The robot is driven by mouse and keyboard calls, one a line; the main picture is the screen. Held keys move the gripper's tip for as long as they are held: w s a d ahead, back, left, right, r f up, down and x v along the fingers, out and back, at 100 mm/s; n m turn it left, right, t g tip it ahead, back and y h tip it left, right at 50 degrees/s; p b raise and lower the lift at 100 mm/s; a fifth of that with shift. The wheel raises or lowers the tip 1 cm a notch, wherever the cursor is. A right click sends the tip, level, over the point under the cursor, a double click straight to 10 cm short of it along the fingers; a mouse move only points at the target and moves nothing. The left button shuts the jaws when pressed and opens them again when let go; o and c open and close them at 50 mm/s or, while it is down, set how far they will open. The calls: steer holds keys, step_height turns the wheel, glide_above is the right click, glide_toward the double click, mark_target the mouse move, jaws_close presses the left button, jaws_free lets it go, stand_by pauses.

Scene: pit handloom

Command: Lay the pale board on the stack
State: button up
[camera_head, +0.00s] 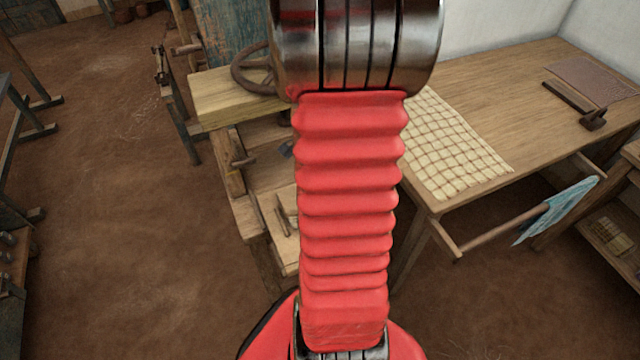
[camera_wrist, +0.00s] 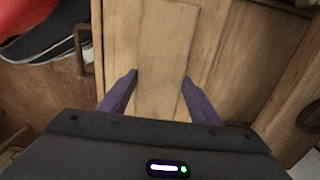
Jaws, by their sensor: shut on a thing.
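The pale board (camera_wrist: 162,60) is a long, flat, light wooden piece that runs up the wrist view between the two purple fingers of my gripper (camera_wrist: 160,82). The fingers are shut on its sides. Its near end is hidden by the dark gripper body, and other pale wood lies close beside it. I cannot tell whether it touches the wood below. In the head view my red arm hides the gripper and the board. I cannot pick out the stack for certain; a pale wooden surface (camera_head: 287,246) shows low in the bench, partly behind my arm.
A wooden bench (camera_head: 228,100) with a wheel on top stands left of my arm. A table (camera_head: 500,90) with a checked cloth (camera_head: 445,145) stands to the right, and a blue cloth (camera_head: 562,207) hangs from a rail below it. Brown floor (camera_head: 120,220) is open at the left.

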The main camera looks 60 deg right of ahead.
steer(key=o, duration=1.2)
step_height(320, 180, up, 12)
steer(key=shift+r, duration=0.1)
stand_by(0.8)
